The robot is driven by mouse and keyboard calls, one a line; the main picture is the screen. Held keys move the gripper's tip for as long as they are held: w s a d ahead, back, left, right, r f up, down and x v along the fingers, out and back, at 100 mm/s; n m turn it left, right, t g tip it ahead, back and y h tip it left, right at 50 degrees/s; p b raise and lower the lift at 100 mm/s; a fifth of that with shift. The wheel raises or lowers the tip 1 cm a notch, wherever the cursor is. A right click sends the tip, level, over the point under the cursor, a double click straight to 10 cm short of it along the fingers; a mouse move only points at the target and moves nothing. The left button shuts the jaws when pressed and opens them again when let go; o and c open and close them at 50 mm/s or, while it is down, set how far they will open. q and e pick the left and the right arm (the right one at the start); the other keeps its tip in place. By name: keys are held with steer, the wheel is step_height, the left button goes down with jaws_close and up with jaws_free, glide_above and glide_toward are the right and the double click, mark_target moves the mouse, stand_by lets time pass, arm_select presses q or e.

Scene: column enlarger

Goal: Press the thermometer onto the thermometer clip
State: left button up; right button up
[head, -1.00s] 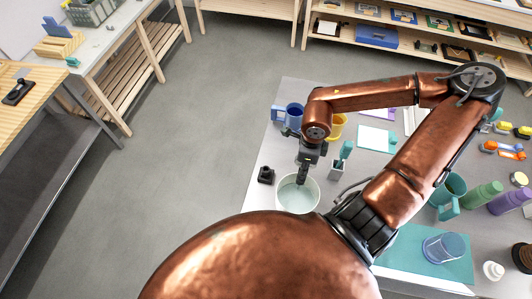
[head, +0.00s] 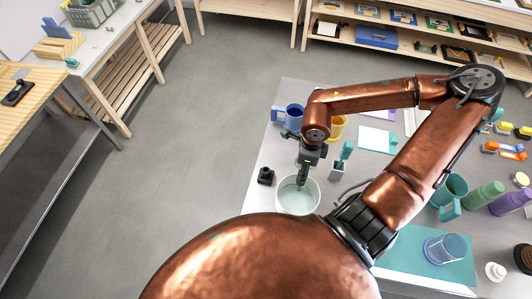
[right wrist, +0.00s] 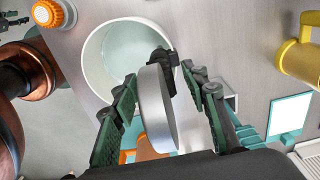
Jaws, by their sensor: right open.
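The thermometer appears to be the silver disc (right wrist: 157,110), seen nearly edge-on in the right wrist view. A small black part (right wrist: 172,62), which looks like the thermometer clip, is at the rim of a white round vessel (right wrist: 92,62) just beyond the disc. I cannot tell whether disc and clip touch. My right gripper (right wrist: 160,82) is open, with its green fingers on either side of the disc. In the head view my right gripper (head: 302,184) is at the vessel (head: 298,205), which holds pale liquid; thermometer and clip are not clear there. My left gripper is not in view.
A blue mug (head: 292,115) and a yellow mug (head: 337,127) stand behind the vessel. A small black object (head: 266,175) is to its left. A grey holder (head: 338,170) with teal tools is close on its right. A clear cup (head: 446,249) stands on a teal mat (head: 408,250).

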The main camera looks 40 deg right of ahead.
steer(key=shift+r, duration=0.2)
stand_by(0.5)
steer(key=shift+r+p, duration=3.45)
steer(key=shift+r, duration=0.4)
step_height(320, 180, up, 12)
steer(key=shift+a, duration=0.1)
